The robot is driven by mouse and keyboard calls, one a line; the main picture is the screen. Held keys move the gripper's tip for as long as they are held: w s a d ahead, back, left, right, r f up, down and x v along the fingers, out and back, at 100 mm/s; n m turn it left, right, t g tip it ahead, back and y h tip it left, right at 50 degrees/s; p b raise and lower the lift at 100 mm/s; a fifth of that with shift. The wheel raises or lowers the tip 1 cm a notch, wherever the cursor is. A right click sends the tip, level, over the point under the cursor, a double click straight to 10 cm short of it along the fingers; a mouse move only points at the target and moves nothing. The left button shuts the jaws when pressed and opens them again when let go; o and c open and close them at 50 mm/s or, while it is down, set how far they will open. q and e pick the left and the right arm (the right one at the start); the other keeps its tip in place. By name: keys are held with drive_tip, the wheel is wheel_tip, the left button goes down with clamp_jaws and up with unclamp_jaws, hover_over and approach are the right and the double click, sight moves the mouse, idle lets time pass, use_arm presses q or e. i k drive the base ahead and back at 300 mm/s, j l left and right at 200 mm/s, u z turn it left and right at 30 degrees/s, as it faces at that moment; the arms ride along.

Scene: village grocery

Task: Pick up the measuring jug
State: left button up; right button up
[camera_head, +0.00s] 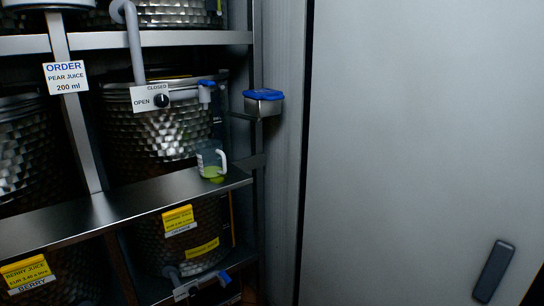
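The measuring jug (209,159) is a small clear jug with a white handle on its right side. It stands upright near the right end of the metal shelf (150,194), below a blue and white tap (206,91). Something green shows at its bottom; I cannot tell if it is liquid inside or something under it. Neither of my grippers is in the view.
Large metal drums (160,132) fill the rack behind the jug. A metal box with a blue lid (264,101) sits on a bracket to the right. An order sign (66,77) reads pear juice, 200 ml. A pale panel with a dark handle (493,271) fills the right.

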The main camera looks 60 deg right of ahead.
sight(212, 160)
drive_tip(key=z, duration=1.45)
drive_tip(key=i+j, duration=0.1)
drive_tip(key=j, duration=0.25)
drive_tip(key=i+j, duration=0.1)
drive_tip(key=j, duration=0.2)
drive_tip(key=i+j, duration=0.1)
drive_tip(key=j, duration=0.25)
